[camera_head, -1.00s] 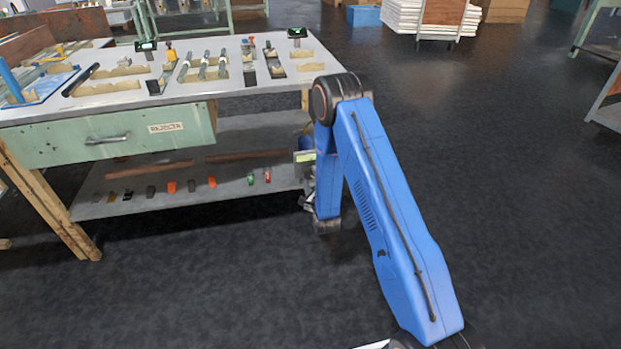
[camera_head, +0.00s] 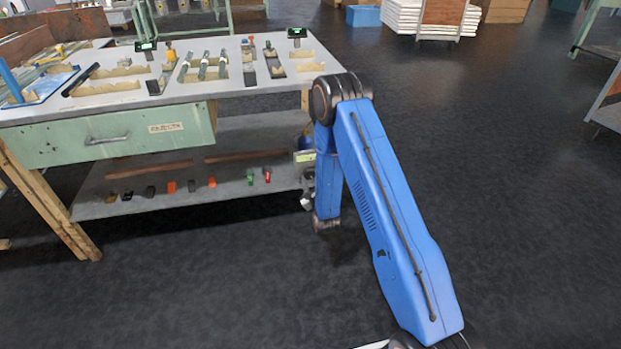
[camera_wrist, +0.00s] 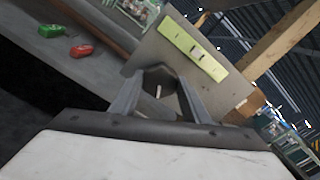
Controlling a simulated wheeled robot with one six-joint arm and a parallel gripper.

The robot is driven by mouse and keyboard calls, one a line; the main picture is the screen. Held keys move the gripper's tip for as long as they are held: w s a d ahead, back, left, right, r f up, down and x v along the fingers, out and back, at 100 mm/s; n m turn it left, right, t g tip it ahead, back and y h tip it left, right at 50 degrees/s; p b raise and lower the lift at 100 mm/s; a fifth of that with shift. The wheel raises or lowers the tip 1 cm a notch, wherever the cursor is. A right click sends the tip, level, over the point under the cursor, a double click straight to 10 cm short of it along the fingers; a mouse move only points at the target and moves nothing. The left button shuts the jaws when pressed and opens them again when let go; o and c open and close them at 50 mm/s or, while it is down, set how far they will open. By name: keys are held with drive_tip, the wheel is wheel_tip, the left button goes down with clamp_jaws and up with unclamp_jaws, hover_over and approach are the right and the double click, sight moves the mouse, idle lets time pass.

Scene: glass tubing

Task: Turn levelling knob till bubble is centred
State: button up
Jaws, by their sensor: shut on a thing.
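The levelling knob (camera_wrist: 160,76) is dark, with a pale mark on its face. My gripper (camera_wrist: 157,97) has one finger on each side of it and is shut on it. Just above it in the wrist view, a yellow-green level vial (camera_wrist: 180,36) lies along a grey-beige plate (camera_wrist: 150,52). A small pale patch near the vial's middle looks like the bubble; its exact offset is too small to tell. In the head view the vial (camera_head: 304,156) shows at the bench's right end, and my gripper (camera_head: 307,195) is just below it, partly hidden by my arm.
The workbench (camera_head: 235,90) carries cradles, tubes and small parts. Its lower shelf (camera_head: 150,207) holds several small coloured blocks, including a green one (camera_wrist: 51,31) and a red one (camera_wrist: 81,50). The floor right of my arm is clear.

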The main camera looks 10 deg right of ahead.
drive_tip(key=shift+d+f, duration=0.1)
drive_tip(key=o, duration=1)
drive_tip(key=shift+o, duration=0.2)
drive_tip(key=s, duration=1.7)
drive_tip(key=shift+s, duration=0.25)
drive_tip(key=shift+w, duration=0.1)
